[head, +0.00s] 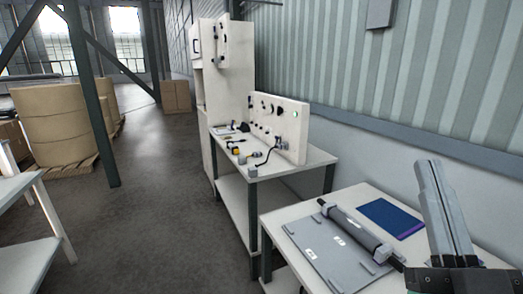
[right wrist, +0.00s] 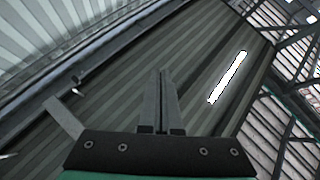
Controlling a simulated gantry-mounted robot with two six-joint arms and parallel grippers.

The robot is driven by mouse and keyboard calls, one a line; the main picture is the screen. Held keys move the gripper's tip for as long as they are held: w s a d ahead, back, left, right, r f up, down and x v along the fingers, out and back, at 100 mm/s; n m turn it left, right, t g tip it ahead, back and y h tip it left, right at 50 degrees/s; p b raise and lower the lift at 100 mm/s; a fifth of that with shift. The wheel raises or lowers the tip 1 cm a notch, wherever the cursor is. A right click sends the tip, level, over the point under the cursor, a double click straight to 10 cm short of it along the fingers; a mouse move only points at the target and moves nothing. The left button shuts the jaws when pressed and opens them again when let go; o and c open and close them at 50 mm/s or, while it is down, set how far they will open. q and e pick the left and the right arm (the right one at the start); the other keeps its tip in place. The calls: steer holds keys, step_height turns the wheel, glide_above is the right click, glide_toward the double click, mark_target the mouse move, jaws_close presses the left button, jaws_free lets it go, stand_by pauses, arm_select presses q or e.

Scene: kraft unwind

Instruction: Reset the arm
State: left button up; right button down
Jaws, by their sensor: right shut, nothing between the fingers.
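My right gripper (head: 436,165) stands upright at the right edge of the head view, in front of the corrugated wall and above the near table's right side. Its two grey fingers are together with nothing between them. In the right wrist view the shut fingers (right wrist: 161,72) point up toward the ceiling. My left gripper shows in neither view.
The near table (head: 283,218) holds a grey board (head: 325,250), a dark roller (head: 355,235) and a blue pad (head: 390,217). Behind it stands a bench (head: 270,180) with a white panel (head: 283,125). Large kraft rolls (head: 60,130) and a dark post (head: 95,110) are at left. Open floor lies between.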

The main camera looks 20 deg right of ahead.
steer(key=a+r+n+t+y, duration=0.4)
steer(key=a+r+y, duration=0.35)
steer(key=y, duration=0.55)
step_height(320, 180, up, 37)
steer(key=p, duration=3.8)
steer(key=shift+s+m+h, duration=0.3)
steer(key=shift+s, duration=0.1)
